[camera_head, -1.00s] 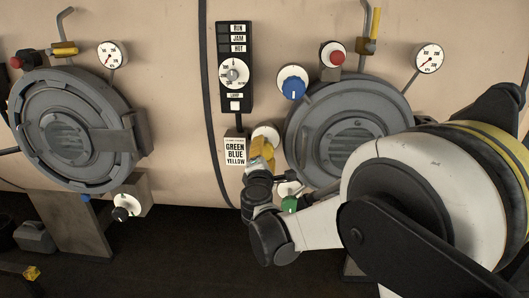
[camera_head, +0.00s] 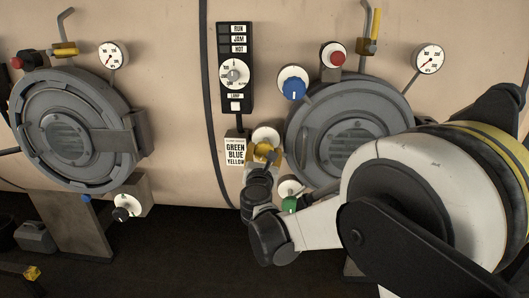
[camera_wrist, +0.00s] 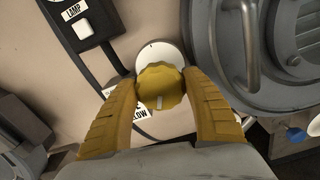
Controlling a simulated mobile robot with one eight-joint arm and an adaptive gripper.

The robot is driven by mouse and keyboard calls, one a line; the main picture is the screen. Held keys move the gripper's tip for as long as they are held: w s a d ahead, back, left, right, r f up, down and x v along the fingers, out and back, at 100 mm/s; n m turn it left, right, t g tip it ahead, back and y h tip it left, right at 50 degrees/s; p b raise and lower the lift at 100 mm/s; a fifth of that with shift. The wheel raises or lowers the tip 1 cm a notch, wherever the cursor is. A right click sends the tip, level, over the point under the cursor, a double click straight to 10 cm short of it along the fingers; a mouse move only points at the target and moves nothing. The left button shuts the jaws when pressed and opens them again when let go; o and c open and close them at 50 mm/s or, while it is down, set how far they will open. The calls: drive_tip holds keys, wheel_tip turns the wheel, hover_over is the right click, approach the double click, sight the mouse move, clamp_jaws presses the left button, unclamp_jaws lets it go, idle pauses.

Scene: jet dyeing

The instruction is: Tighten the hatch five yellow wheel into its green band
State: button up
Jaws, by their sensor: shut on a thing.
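The yellow wheel (camera_wrist: 161,88) shows in the wrist view in front of a white round dial plate (camera_wrist: 157,52). My gripper (camera_wrist: 163,95) has its two yellow fingers shut on the wheel, one on each side. A pale mark shows on the wheel's near face. In the head view the yellow wheel (camera_head: 263,151) sits left of the right-hand grey hatch (camera_head: 350,135), partly hidden by my gripper (camera_head: 262,160). The white dial plate shows above it. No green band can be made out on the visible part of the plate.
A blue wheel (camera_head: 292,88) and a green wheel (camera_head: 289,204) sit at the same hatch. A sign reading GREEN BLUE YELLOW (camera_head: 236,152) is just left of the yellow wheel. A black control panel (camera_head: 235,70) is above. Another hatch (camera_head: 70,130) is at left.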

drive_tip(key=n, duration=0.4)
drive_tip(key=shift+n, duration=0.4)
idle(0.4)
drive_tip(key=o, duration=1.2)
drive_tip(key=shift+s, duration=0.1)
drive_tip(key=s, duration=1.2)
drive_tip(key=shift+a, duration=0.25)
